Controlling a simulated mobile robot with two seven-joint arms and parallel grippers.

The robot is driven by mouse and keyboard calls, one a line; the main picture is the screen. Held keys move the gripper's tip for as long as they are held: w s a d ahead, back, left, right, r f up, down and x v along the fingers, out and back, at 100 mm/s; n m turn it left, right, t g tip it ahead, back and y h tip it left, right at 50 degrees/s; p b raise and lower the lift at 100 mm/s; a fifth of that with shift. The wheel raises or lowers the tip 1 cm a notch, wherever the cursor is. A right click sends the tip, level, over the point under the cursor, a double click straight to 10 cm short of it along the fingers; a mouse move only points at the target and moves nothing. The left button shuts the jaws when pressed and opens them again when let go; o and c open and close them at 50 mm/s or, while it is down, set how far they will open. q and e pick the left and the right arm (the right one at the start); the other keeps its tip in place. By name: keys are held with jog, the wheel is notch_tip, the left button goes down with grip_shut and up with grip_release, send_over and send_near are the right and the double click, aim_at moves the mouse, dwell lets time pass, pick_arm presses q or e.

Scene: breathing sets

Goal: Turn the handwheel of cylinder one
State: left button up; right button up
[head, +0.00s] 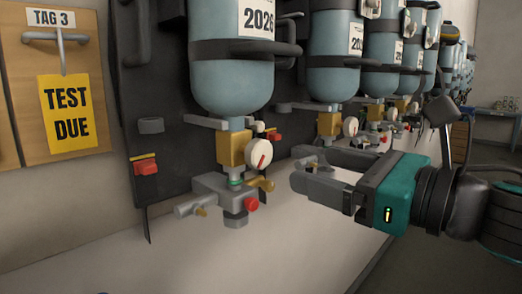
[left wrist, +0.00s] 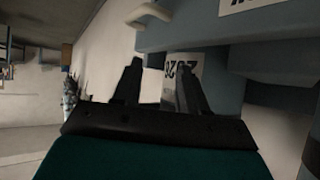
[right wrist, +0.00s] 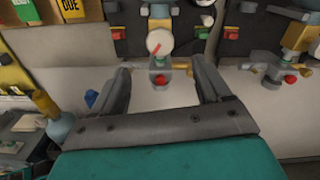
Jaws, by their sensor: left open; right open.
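The nearest breathing set has a blue cylinder (head: 232,80) labelled 2026, hanging valve-down on a dark backplate (head: 165,100). Below it are a brass block, a white gauge (head: 258,154), and a grey valve body (head: 220,190) with a red knob (head: 250,204) and a grey knob (head: 236,219) underneath. I cannot tell which knob is the handwheel. My right gripper (head: 298,167) is open and empty, right of this valve. In the right wrist view a gauge (right wrist: 160,42) and red knob (right wrist: 160,82) show between its fingers. My left gripper (left wrist: 160,62) is open before a 2026 label (left wrist: 178,68), outside the head view.
More blue cylinders (head: 333,80) with gauges and valves line the wall to the right, close behind my right gripper. A wooden board (head: 15,80) with a yellow TEST DUE tag (head: 66,113) hangs at left. The pale wall below the sets (head: 180,260) is clear.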

aim_at(264, 153)
jog(key=x, duration=1.2)
jog(key=shift+w+a+f, duration=0.1)
jog(key=shift+a, duration=0.05)
jog(key=shift+c, duration=0.4)
jog(key=c, duration=0.9)
